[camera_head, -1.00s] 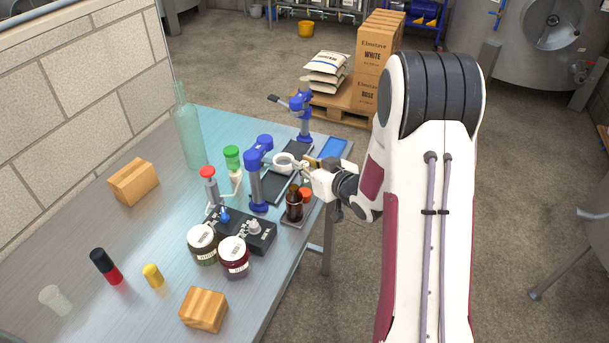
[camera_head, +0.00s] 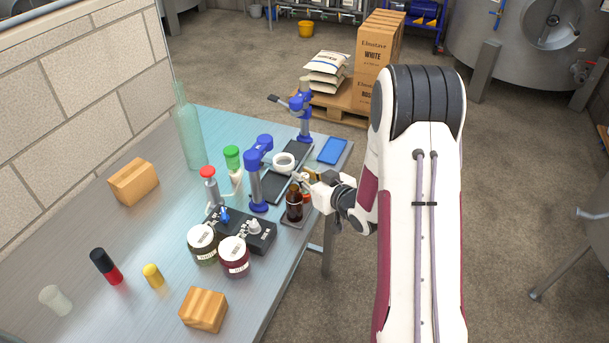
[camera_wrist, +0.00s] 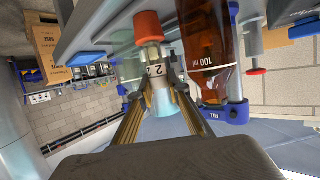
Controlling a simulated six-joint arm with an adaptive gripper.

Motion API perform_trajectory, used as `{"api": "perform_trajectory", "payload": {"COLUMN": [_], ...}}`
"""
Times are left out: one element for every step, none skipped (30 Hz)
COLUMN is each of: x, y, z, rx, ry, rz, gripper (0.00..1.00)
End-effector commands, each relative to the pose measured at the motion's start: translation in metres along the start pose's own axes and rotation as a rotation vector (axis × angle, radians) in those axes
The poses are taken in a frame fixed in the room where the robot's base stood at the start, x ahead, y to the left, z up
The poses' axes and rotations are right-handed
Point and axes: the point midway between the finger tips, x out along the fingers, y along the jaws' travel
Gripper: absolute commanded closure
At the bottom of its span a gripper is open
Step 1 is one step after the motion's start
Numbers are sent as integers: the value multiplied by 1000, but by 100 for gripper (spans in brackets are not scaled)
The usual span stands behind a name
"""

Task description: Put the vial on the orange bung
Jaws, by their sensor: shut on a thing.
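My gripper (camera_head: 304,178) is shut on a vial (camera_wrist: 155,72) with a white label marked 2 and a pale blue end. It also shows in the wrist view (camera_wrist: 160,88), which is upside down, with the table at the top. The orange bung (camera_wrist: 148,25) lines up with the vial's lower end, on its table side. I cannot tell whether they touch. In the head view the bung (camera_head: 306,197) is mostly hidden by my gripper. A brown bottle (camera_head: 294,205) stands close beside it on a small dark tray (camera_head: 290,221).
A blue clamp stand (camera_head: 257,180) and a white ring (camera_head: 284,162) stand left of my gripper. A black control box (camera_head: 262,237) and two jars (camera_head: 203,243) are nearer the front. A blue tray (camera_head: 332,150) lies at the back right. The table's right edge is close.

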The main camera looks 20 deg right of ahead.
Motion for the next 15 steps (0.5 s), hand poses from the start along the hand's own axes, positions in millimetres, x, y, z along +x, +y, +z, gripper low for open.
{"api": "perform_trajectory", "payload": {"x": [0,0,0,0,0,0,0,0,0,0,0,0,0,0,0], "y": [0,0,0,0,0,0,0,0,0,0,0,0,0,0,0], "z": [1,1,0,0,0,0,0,0,0,0,0,0,0,-1,-1], "rx": [0,0,0,0,0,0,0,0,0,0,0,0,0,0,0], "ry": [0,0,0,0,0,0,0,0,0,0,0,0,0,0,1], "rz": [0,0,0,0,0,0,0,0,0,0,0,0,0,0,0], "gripper": [81,76,76,76,76,76,76,76,76,76,76,76,76,76,76]}}
